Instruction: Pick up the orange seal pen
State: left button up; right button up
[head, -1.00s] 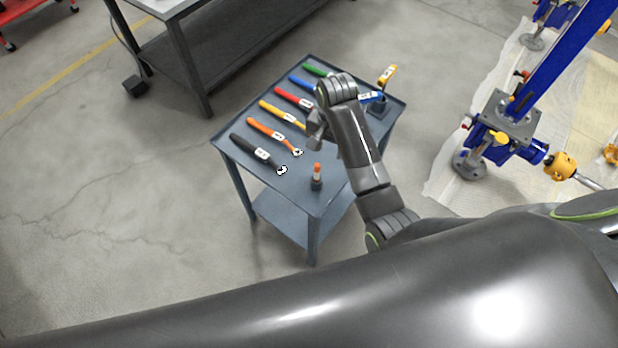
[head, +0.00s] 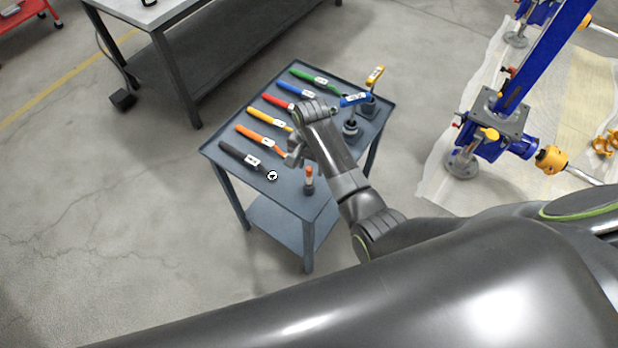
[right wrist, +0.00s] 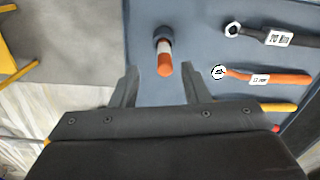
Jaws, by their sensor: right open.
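The orange seal pen (head: 308,175) stands upright in a small dark holder near the front corner of the grey-blue cart top (head: 290,195). In the right wrist view the pen (right wrist: 165,63) shows an orange end and a white band, just beyond the fingertips and roughly centred between them. My right gripper (head: 293,158) is over the cart beside the pen, a little left of and behind it. In the right wrist view this gripper (right wrist: 160,82) is open and empty. My left gripper is not in view.
An orange wrench (head: 258,138) and a black wrench (head: 240,154) lie close by. Yellow, red, blue and green tools lie farther back. A dark holder (head: 350,128) and a yellow-handled item (head: 375,76) stand at the cart's right side. Blue jack equipment (head: 545,70) stands at right.

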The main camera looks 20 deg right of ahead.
aim_at(309, 176)
jog(key=shift+w+a+f+p, duration=0.1)
jog(key=shift+a+f+p, duration=0.1)
jog(key=shift+f, duration=1.3)
jog(key=shift+a+f+p, duration=0.1)
jog(key=shift+f+p, duration=0.1)
jog(key=shift+f, duration=1.25)
grip_shut()
